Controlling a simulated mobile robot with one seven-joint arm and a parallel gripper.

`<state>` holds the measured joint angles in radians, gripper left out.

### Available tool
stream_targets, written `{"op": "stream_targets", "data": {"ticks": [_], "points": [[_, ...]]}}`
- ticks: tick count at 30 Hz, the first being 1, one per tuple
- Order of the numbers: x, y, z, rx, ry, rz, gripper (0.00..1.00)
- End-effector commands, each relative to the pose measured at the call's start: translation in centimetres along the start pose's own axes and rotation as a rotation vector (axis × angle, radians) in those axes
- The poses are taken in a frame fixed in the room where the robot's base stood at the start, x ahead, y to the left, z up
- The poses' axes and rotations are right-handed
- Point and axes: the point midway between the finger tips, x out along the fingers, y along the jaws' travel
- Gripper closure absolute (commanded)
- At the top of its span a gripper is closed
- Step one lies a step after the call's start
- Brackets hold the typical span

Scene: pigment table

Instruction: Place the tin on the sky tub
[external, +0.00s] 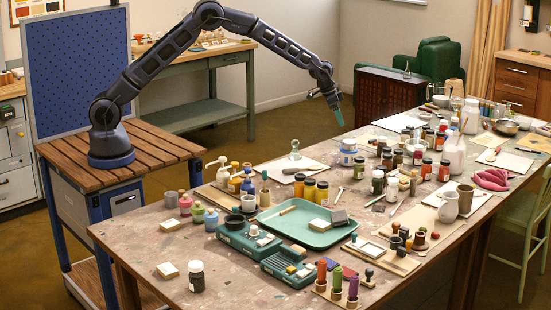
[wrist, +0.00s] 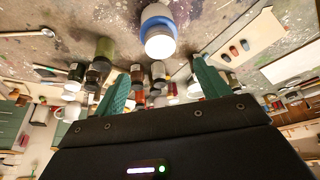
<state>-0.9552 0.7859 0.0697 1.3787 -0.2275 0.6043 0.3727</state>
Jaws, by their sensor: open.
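The sky tub (external: 348,152) is a blue-and-white round tub with a pale lid, upright near the far edge of the table. It also shows at the top middle of the wrist view (wrist: 160,32), beyond the fingertips. An olive can (external: 360,168) stands close beside it and may be the tin; I cannot tell for sure. It seems to show left of the tub in the wrist view (wrist: 105,49). My gripper (external: 338,112) is above the table near the sky tub, with teal fingers. The fingers are apart with nothing held between them (wrist: 160,82).
Several paint jars (external: 415,150) crowd the table right of the sky tub. A glass stopper bottle (external: 295,150) and a palette sheet lie to its left. A green tray (external: 270,222) is nearer the front. The air around my gripper is clear.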

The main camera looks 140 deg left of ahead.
Motion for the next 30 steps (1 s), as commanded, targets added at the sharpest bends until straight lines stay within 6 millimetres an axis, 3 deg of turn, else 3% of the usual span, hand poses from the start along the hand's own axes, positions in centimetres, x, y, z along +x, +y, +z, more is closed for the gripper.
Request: {"op": "stream_targets", "data": {"ticks": [4, 12, 16, 20, 23, 30], "points": [[-1.0, 0.0, 0.0, 0.000, 0.001, 0.000, 0.26], [-1.2, 0.0, 0.0, 0.000, 0.000, 0.000, 0.26], [-2.2, 1.3, -0.1, 0.010, 0.002, 0.005, 0.26], [-5.7, 5.3, -0.1, 0.039, 0.006, 0.021, 0.26], [-9.5, 9.4, 0.3, 0.071, 0.006, 0.039, 0.26], [-18.4, 18.8, 3.3, 0.147, 0.005, 0.082, 0.26]]}}
